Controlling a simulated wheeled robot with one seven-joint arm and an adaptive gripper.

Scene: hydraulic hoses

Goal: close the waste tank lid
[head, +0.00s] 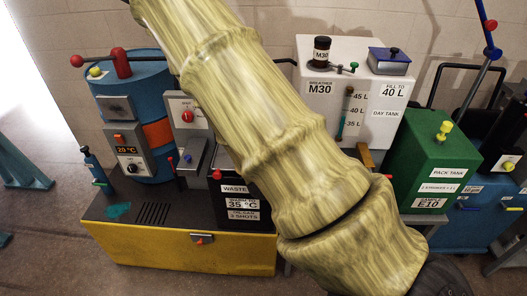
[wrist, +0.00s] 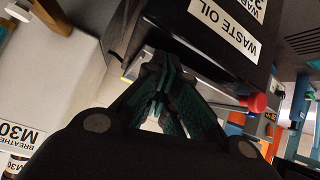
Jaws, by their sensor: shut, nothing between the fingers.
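The waste tank (head: 232,205) is a black box with white labels, standing behind the yellow cabinet's top in the head view, partly covered by my arm. A red knob (head: 217,175) shows at its upper left. In the wrist view the black tank (wrist: 190,18) fills the upper middle, with its "WASTE OIL" label tilted. A red-ended metal lever (wrist: 257,102) lies near its lower edge. My gripper (wrist: 158,68) is shut and empty, its fingertips close to the tank's edge; I cannot tell whether they touch. The lid's position is not clear; my arm hides much of the tank's top.
A white day tank (head: 372,115) stands behind my arm, with a green rack tank (head: 415,175) to its right. A blue drum (head: 140,85) and grey temperature box (head: 131,153) stand left. The yellow cabinet (head: 180,248) is in front.

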